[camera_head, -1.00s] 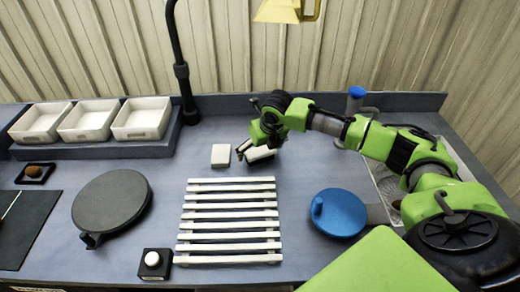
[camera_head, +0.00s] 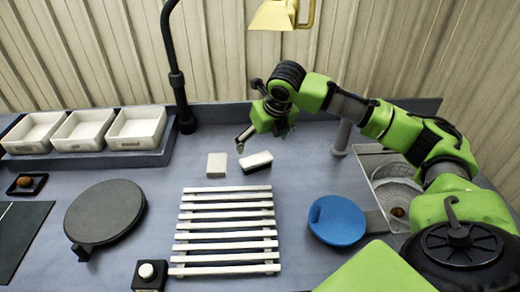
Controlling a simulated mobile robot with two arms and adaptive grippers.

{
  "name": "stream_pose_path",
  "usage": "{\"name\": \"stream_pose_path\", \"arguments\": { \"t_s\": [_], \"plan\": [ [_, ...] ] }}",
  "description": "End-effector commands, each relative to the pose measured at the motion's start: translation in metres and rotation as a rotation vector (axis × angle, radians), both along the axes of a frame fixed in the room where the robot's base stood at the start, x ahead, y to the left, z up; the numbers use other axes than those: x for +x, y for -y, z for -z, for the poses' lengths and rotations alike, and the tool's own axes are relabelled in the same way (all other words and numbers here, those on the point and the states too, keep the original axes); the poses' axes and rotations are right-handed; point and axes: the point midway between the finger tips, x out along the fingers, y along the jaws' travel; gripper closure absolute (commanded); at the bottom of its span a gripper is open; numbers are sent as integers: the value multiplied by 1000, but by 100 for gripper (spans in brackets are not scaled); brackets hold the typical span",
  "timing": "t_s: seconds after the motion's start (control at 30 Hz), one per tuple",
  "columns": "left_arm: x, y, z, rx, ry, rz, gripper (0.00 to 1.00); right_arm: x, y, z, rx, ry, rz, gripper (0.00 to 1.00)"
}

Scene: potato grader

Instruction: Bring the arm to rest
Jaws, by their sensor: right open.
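My right arm (camera_head: 385,121) is green and black and reaches in from the right over the back of the bench. Its right gripper (camera_head: 258,134) is open and empty, above the bench just behind a white block with a dark side (camera_head: 256,162). The gripper looks apart from that block. A plain pale block (camera_head: 217,165) lies to its left. My left gripper is out of the picture.
A white slatted rack (camera_head: 225,231) lies at the middle front. A round dark plate (camera_head: 105,213) and white trays (camera_head: 137,127) are left. A blue round dish (camera_head: 337,220) and a sunken basin (camera_head: 397,192) are right. A black lamp post (camera_head: 177,80) stands behind.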

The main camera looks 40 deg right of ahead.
Motion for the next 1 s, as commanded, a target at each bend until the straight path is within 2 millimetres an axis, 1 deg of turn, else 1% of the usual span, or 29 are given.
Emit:
{"name": "stream_pose_path", "arguments": {
  "t_s": [0.13,0.67,0.77,0.8,0.87,0.9,1.0],
  "plan": [
    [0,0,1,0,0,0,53,-3,-1,-6,0,0,-1,11],
    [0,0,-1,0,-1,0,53,-3,-1,-8,0,0,0,11],
    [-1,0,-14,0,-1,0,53,-3,0,-21,0,0,0,11],
    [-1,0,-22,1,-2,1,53,-3,-1,-30,0,0,0,11],
    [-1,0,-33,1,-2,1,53,-3,-1,-40,0,0,0,11],
    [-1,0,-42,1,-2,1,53,-3,0,-49,0,0,0,11],
    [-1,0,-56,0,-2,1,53,-3,-1,-63,0,0,0,11]
  ]
}}
